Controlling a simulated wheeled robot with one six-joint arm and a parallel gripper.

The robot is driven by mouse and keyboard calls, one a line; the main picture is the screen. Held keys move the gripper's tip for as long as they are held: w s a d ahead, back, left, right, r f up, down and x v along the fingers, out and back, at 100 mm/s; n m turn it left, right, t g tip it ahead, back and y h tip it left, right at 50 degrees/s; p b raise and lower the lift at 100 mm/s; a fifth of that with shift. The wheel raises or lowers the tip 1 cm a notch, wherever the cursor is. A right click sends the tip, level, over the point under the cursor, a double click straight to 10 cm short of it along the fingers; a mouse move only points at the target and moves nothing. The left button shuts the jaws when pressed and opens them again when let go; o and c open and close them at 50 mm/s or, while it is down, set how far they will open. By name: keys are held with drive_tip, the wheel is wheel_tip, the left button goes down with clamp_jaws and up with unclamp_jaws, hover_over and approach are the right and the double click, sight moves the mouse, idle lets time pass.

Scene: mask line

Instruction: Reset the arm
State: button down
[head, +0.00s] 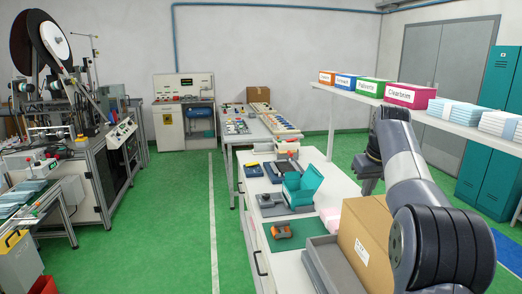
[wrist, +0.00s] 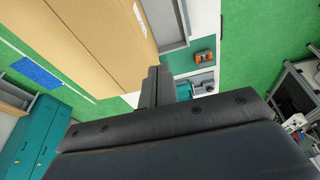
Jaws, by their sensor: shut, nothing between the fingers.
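My arm is at the right of the head view, bent over the right side of the white workbench (head: 335,185). My gripper (head: 369,170) is in the air above the cardboard box and partly hidden behind my own arm. In the wrist view my gripper (wrist: 153,88) shows its two dark fingers together, with nothing between them. The open floor and the bench lie beyond the fingers.
A cardboard box (head: 366,240) stands close below my arm, beside a grey tray (head: 325,265). A teal bin (head: 303,186) and an orange-and-grey tool (head: 282,230) are on the bench. A shelf (head: 390,108) with labelled boxes runs behind.

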drive_tip(key=shift+a, duration=0.25)
idle(0.3)
